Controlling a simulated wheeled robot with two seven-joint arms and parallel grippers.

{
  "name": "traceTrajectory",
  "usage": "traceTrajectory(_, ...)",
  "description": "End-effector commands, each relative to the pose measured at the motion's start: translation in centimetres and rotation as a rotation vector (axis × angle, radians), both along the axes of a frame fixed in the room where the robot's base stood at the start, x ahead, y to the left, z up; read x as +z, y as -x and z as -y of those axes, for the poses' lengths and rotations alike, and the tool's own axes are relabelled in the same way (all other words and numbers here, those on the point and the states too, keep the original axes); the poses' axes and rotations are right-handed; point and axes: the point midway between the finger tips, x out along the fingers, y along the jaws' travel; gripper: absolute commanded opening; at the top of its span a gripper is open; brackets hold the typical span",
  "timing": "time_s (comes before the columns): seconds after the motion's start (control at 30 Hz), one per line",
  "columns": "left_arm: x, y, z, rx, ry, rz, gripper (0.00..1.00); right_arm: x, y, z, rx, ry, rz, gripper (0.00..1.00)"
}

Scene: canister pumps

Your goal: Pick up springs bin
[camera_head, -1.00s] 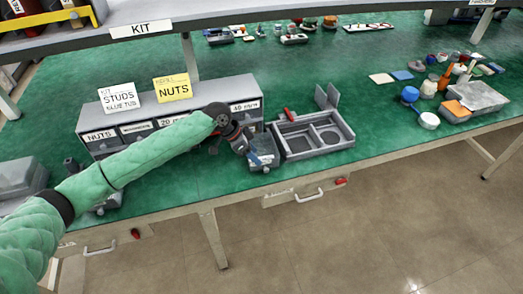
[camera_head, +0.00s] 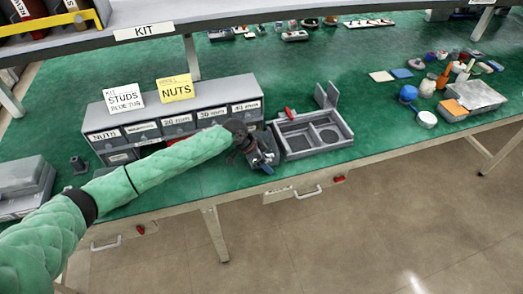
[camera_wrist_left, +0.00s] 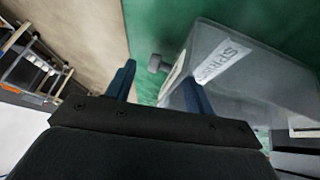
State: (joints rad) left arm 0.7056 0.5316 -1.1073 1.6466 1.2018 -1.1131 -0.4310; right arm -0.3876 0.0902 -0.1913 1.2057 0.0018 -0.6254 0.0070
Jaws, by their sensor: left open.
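The springs bin (camera_wrist_left: 265,72) is a grey bin with a white label whose visible letters read "SPRI". It fills the right of the left wrist view, and a dark round knob (camera_wrist_left: 155,63) sticks out from its front. My left gripper (camera_head: 266,165) is open at the bin, between the drawer cabinet and the grey compartment tray in the head view, where the arm mostly hides the bin. In the left wrist view its two blue fingers (camera_wrist_left: 157,80) spread to either side of the knob's line, the right finger overlapping the bin's front. My right gripper is not in view.
The grey drawer cabinet (camera_head: 212,92) with labelled drawers stands behind the arm. The compartment tray (camera_head: 312,152) is close on the gripper's right. The table's front edge runs just below the gripper.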

Motion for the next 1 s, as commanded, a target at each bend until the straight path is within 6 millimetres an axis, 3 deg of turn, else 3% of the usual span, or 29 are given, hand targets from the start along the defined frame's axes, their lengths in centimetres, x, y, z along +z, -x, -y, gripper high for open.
traceTrajectory(0.3, -0.37, 0.03, 0.21, -0.001, -0.001, 0.000, 0.53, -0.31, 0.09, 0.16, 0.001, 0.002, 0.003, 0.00)
traceTrajectory(0.57, -0.35, 0.03, 0.20, -0.001, 0.000, 0.001, 0.04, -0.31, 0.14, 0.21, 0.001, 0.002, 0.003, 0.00)
traceTrajectory(1.0, 0.33, 0.00, 0.22, -0.002, 0.001, 0.001, 0.00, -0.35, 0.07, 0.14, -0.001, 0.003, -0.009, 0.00)
